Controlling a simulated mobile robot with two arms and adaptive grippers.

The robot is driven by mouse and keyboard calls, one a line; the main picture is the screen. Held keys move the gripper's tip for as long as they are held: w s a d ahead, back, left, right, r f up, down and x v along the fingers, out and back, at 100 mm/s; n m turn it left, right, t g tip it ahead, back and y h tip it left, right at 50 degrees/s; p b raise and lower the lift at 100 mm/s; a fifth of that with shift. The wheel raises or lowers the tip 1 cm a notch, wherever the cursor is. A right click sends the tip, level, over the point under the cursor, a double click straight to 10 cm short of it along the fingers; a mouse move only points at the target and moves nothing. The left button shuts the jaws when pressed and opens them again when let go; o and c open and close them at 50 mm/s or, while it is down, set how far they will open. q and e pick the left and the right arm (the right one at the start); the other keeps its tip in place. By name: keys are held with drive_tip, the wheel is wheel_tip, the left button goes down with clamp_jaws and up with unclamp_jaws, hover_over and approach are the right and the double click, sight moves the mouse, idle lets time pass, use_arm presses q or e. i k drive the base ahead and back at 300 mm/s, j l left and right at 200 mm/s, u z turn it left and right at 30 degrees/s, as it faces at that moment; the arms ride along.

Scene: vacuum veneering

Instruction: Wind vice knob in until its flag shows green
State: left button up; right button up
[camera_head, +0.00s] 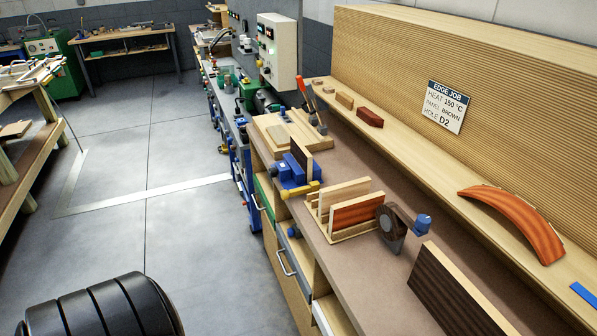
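A blue vice (284,174) stands at the front edge of the workbench, left of the middle of the view. A dark upright panel (301,154) stands at its jaws; I cannot tell whether it is clamped. A yellow bar-like part (300,190) sticks out at the vice's near side; I cannot tell whether it is the knob or the flag. No green flag can be made out on the vice at this size. Neither of my grippers is in view.
A wooden rack (345,232) with upright panels stands just nearer than the vice, beside a dark roll (390,224). A curved orange-brown piece (515,218) lies on the shelf.

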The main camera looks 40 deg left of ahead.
sight(274, 172)
drive_tip(key=u, duration=1.6)
drive_tip(key=i+j+z, duration=0.2)
drive_tip(key=j, duration=0.25)
drive_tip(key=i+j+z, duration=0.2)
drive_tip(key=j, duration=0.25)
drive_tip(key=j+z, duration=0.2)
drive_tip(key=j, duration=0.3)
